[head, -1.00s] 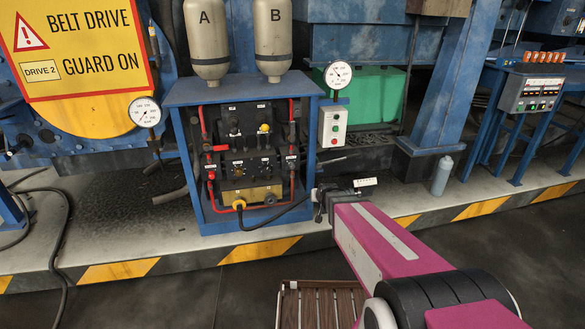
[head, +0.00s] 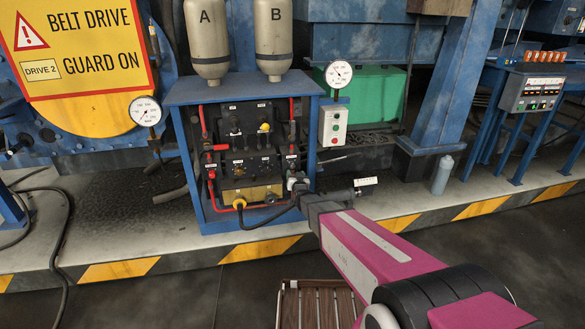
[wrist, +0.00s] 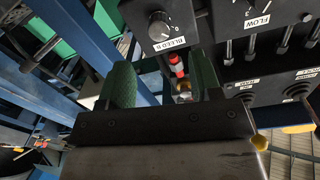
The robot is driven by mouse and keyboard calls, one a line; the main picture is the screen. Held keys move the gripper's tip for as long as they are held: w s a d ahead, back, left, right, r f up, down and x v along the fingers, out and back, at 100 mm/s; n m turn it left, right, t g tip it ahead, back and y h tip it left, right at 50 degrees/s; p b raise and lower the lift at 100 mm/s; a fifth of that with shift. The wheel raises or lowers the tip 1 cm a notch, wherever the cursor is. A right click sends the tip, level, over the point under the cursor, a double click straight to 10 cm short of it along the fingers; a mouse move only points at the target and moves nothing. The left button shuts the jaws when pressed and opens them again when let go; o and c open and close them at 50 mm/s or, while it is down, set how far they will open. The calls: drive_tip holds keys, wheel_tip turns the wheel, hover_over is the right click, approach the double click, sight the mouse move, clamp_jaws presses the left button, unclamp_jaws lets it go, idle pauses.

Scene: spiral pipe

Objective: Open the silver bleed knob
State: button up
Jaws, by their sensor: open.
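In the wrist view a silver-topped knob (wrist: 159,28) sits on a small dark plate labelled BLEED B, at the top centre. My gripper (wrist: 162,66) is open, with its two green fingers apart and nothing held. The knob is beyond the fingertips, near the middle of the gap, and they look clear of it. A red and brass fitting (wrist: 179,75) shows between the fingers, nearer the right one. In the head view my gripper (head: 297,182) is at the lower right of the blue-framed valve panel (head: 243,91). The knob is too small to make out there.
Red pipes (head: 211,186) run up the panel's sides, and a black hose (head: 262,222) loops below it. A button box (head: 333,126) and gauge (head: 338,74) stand right of the panel. In the wrist view a FLOW knob (wrist: 251,12) is at the upper right.

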sight(292, 166)
drive_tip(key=w, duration=0.2)
drive_tip(key=w+a, duration=0.1)
drive_tip(key=w, duration=0.5)
drive_tip(key=shift+a, duration=0.3)
drive_tip(key=c, duration=0.9)
